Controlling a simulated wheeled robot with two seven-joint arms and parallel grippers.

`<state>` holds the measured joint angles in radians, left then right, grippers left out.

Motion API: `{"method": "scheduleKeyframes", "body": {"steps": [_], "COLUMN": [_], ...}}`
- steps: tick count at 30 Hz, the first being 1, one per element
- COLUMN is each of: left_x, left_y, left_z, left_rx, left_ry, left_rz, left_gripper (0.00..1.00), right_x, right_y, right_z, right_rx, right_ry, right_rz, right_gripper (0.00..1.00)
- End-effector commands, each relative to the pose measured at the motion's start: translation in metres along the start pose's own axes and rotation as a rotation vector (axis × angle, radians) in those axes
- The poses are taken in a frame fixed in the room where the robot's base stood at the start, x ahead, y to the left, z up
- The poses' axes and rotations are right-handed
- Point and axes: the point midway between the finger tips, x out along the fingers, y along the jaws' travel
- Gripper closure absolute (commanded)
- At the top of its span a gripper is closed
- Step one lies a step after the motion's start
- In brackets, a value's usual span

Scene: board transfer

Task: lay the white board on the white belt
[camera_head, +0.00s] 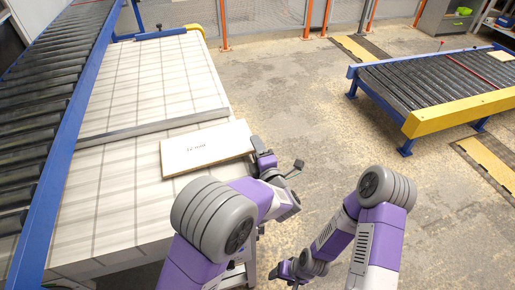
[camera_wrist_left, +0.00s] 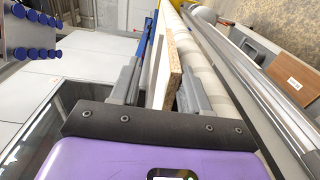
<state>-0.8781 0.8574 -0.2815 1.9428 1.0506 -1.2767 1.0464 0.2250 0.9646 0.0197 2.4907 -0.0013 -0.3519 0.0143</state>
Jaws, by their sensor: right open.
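The white board (camera_head: 205,150), a flat panel with small dark print on top, is over the near part of the white belt (camera_head: 150,85). My left gripper (camera_head: 262,150) is at the board's right end and shut on it. In the left wrist view, the board's brown edge (camera_wrist_left: 175,70) shows between the fingers of my left gripper (camera_wrist_left: 160,85). I cannot tell whether the board's underside touches the belt. My right gripper (camera_head: 290,268) is low, away from the board, open and apparently empty; my arm partly hides it.
A grey metal bar (camera_head: 150,130) crosses the belt just beyond the board. A black roller conveyor (camera_head: 45,80) with a blue rail runs along the left. Another roller conveyor (camera_head: 430,85) with a yellow end stands at the right. The floor between is clear.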

Motion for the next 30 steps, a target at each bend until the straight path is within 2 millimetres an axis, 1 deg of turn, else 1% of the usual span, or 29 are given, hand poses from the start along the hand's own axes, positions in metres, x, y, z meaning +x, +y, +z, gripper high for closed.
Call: {"method": "scheduleKeyframes", "body": {"steps": [1, 30], "left_x": [-0.003, -0.007], "left_y": [-0.014, -0.002], "left_z": [-0.003, -0.001], "left_rx": [0.017, 0.015], "left_ry": [0.001, -0.003], "left_rz": [-0.061, -0.386], "left_gripper": [0.55, 0.55], "right_x": [-0.007, -0.081], "right_y": [-0.003, -0.030], "right_z": [0.000, 0.004], "right_rx": [0.000, 0.000], "right_ry": [0.000, 0.000], "right_rz": [0.000, 0.000], "right_gripper": [0.35, 0.35]}}
